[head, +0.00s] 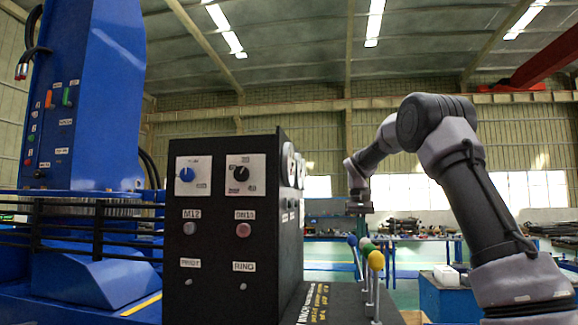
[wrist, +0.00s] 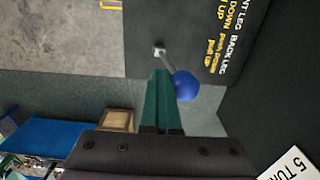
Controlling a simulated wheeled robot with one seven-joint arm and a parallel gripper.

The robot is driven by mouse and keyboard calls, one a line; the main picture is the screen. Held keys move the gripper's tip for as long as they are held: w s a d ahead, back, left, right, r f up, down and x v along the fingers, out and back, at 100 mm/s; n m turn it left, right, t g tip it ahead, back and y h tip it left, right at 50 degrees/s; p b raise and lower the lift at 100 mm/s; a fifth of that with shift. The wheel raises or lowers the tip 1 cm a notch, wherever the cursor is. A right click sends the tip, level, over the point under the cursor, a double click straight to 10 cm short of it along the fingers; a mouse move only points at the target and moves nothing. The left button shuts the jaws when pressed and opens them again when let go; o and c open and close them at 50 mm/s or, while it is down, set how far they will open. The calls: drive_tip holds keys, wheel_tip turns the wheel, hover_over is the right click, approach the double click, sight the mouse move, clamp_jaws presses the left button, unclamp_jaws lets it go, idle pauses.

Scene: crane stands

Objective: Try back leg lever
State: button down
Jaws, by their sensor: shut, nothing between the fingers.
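A lever with a blue ball knob (wrist: 186,84) rises from a dark panel in the wrist view, its thin rod leaning from a small base. My gripper (wrist: 160,73) shows green fingers, shut and empty, right beside the rod and knob; I cannot tell whether they touch.
A black control box (head: 230,215) with dials and buttons stands left of the levers. A blue crane structure (head: 85,100) fills the far left. A white box (head: 447,276) lies to the right. The wrist view also shows a blue bench (wrist: 50,140) and grey floor.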

drive_tip(key=shift+w+a+r, duration=0.1)
drive_tip(key=shift+w+a, duration=0.05)
drive_tip(key=shift+a, duration=0.95)
idle(0.6)
drive_tip(key=s+d, duration=0.1)
drive_tip(key=d, duration=0.6)
wheel_tip(320, 180, up, 10)
drive_tip(key=shift+s, duration=0.15)
idle(0.6)
